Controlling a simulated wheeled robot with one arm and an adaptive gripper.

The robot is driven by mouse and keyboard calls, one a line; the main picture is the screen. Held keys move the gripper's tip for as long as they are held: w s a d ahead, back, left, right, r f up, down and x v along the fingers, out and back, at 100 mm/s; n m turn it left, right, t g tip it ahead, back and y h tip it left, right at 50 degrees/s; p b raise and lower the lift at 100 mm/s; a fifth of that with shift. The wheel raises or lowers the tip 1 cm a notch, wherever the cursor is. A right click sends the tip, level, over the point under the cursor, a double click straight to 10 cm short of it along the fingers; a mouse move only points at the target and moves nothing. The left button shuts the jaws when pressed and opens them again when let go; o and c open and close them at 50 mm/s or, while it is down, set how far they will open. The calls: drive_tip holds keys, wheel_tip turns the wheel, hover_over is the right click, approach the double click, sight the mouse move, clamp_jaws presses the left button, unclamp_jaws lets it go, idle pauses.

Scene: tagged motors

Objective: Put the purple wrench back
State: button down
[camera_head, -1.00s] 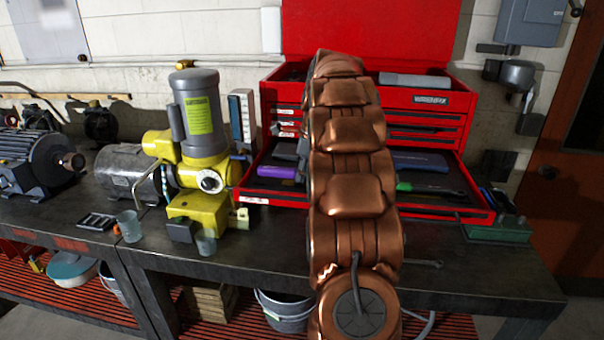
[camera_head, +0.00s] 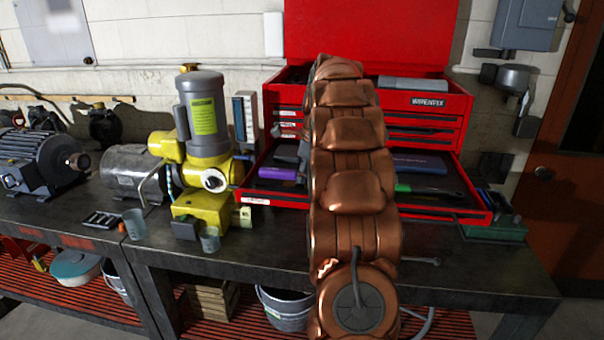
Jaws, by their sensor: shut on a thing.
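A purple item (camera_head: 280,174) lies in the left part of the open red drawer. It is too small to tell whether it is the wrench. A slim metal tool end (camera_head: 425,261), wrench-like, shows just right of my arm at the bench's front; the rest is hidden and no purple shows on it. My copper arm stands in front of the drawer's middle and hides my gripper and whatever it holds.
The red toolbox (camera_head: 425,101) stands on the dark bench (camera_head: 480,275), its drawer holding a green-handled tool (camera_head: 420,189) and a blue case (camera_head: 418,162). A yellow-grey pump (camera_head: 204,130) and two cups stand left. A green box (camera_head: 497,229) stands right.

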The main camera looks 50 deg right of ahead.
drive_tip(key=c, duration=1.3)
unclamp_jaws()
drive_tip(key=shift+s+f, duration=0.2)
drive_tip(key=shift+f, duration=0.95)
drive_tip(key=shift+o, duration=0.7)
drive_tip(key=shift+w+d+f, duration=0.2)
drive_tip(key=shift+w+d, duration=0.05)
drive_tip(key=shift+w, duration=0.05)
drive_tip(key=shift+o, duration=1)
drive_tip(key=shift+w+d+f, duration=0.3)
drive_tip(key=shift+w+d, duration=0.1)
drive_tip(key=shift+d, duration=0.15)
drive_tip(key=shift+w+d+f, duration=0.3)
drive_tip(key=shift+w+d, duration=0.1)
drive_tip(key=shift+d, duration=0.15)
drive_tip(key=shift+s+d+r+y, duration=0.2)
drive_tip(key=shift+s+d+y, duration=0.1)
drive_tip(key=shift+s+d, duration=0.2)
drive_tip(key=a+r, duration=0.2)
drive_tip(key=a, duration=0.1)
drive_tip(key=shift+d+f, duration=0.25)
drive_tip(key=shift+d, duration=0.15)
drive_tip(key=shift+a+r, duration=0.1)
